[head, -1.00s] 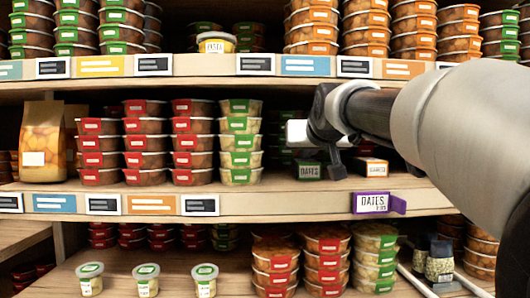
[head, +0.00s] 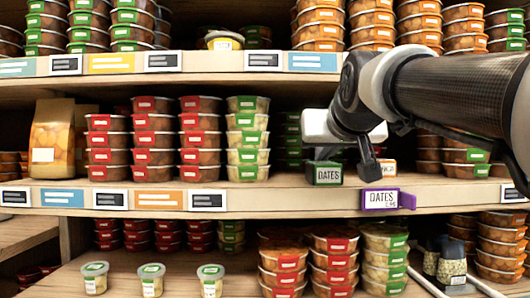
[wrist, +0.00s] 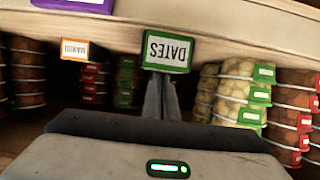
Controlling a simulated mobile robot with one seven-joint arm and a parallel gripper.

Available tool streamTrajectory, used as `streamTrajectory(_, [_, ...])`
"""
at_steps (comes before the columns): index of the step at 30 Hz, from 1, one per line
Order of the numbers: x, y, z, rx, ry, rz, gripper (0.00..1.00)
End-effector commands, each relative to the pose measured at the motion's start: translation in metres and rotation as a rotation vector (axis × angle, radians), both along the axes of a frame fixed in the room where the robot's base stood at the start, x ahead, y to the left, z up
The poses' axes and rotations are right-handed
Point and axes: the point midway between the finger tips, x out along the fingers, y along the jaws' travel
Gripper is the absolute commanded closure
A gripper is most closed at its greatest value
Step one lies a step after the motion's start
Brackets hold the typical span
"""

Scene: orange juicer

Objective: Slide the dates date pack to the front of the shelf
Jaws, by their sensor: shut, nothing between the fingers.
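The dates pack (head: 328,174) is a small dark box with a green-edged front and a white DATES label. It stands upright on the middle shelf, close to the shelf's front edge. In the wrist view it shows upside down (wrist: 167,50). My gripper (wrist: 160,82) is shut and empty. Its dark fingers reach to the pack's top edge in the wrist view; whether they touch the top or sit behind it is unclear. In the head view, my gripper's pale body hangs just above the pack and hides what lies behind.
A purple-framed DATES price tag (head: 381,199) hangs on the shelf edge (head: 270,197), right of the pack. An orange-edged box (head: 388,167) stands to the right. Stacked tubs with green labels (head: 247,140) are to the left. The shelf above is close over my arm.

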Motion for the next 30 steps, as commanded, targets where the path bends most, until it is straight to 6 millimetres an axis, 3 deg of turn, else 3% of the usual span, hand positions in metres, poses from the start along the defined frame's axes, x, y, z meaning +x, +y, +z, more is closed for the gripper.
streamTrajectory(12, [0.003, 0.0, 0.008, 0.0, 0.016, 0.0, 1.0])
streamTrajectory(24, [-0.085, 0.0, 0.01, 0.0, 0.009, 0.0, 1.0])
streamTrajectory(30, [-0.109, 0.0, 0.009, 0.0, 0.012, 0.0, 1.0])
